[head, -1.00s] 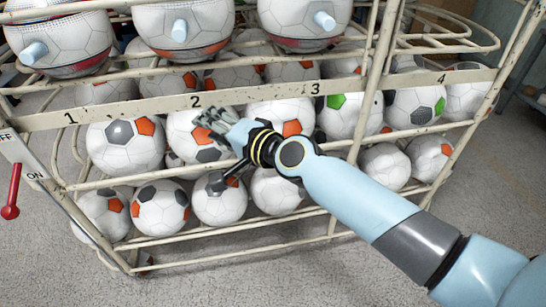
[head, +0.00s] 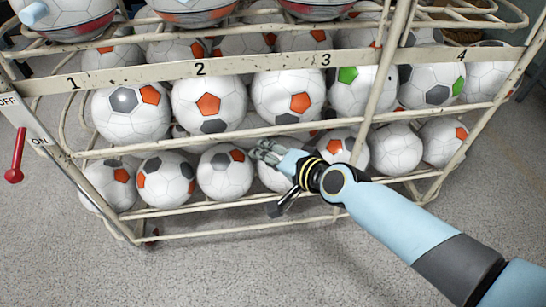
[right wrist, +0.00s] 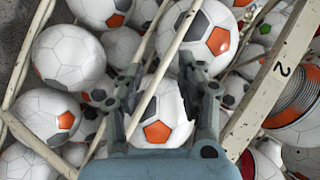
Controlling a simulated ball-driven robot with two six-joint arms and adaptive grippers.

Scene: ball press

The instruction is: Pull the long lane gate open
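A cream wire rack holds soccer balls behind a numbered strip (head: 225,66). A long cream bar (head: 220,136) runs across the front of the lanes below that strip; I cannot tell for sure which bar is the long lane gate. My right gripper (head: 266,151) is just below and in front of this bar, around the lane 2 to 3 area. In the right wrist view, the fingers (right wrist: 158,75) are apart, with a cream bar (right wrist: 166,60) running through the gap and a ball behind. Contact cannot be told. My left gripper is not in view.
An OFF/ON panel with a red lever (head: 15,157) is at the rack's left. Several balls sit in the lower row, such as one with an orange patch (head: 225,172). A rack upright (head: 384,80) stands right of the gripper. The floor (head: 270,265) in front is clear.

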